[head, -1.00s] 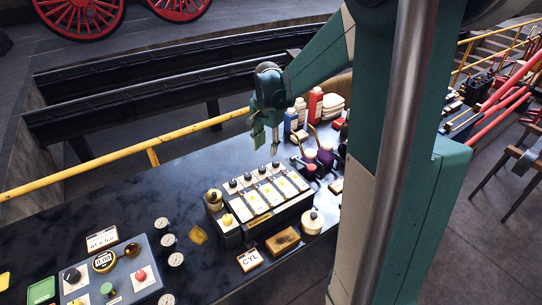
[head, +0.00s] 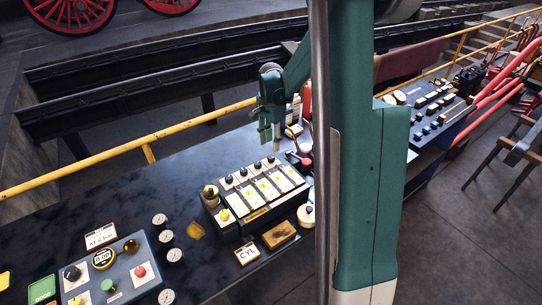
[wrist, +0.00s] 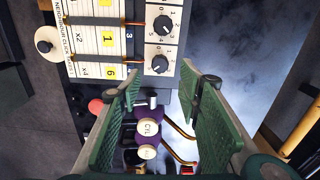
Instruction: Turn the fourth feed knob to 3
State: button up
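The feed box (head: 262,212) stands on the dark bench, with a row of black knobs along its back edge. The fourth feed knob (head: 271,159) is at the right end of that row. In the wrist view, the end knob (wrist: 160,64) is black with a pale pointer line on a numbered white plate; its exact setting is too small to read surely. Another knob (wrist: 162,25) is above it. My gripper (head: 276,138) hangs over the right end of the row. Its green fingers (wrist: 162,84) are apart and empty, with the end knob just beyond the tips, not visibly touched.
A gauge panel (head: 110,272) is at left. A yellow rail (head: 120,156) runs behind the bench.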

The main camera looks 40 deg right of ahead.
aim_at(271, 157)
jog(key=shift+f, duration=0.15)
jog(key=shift+f, duration=3.75)
jog(key=c, duration=0.9)
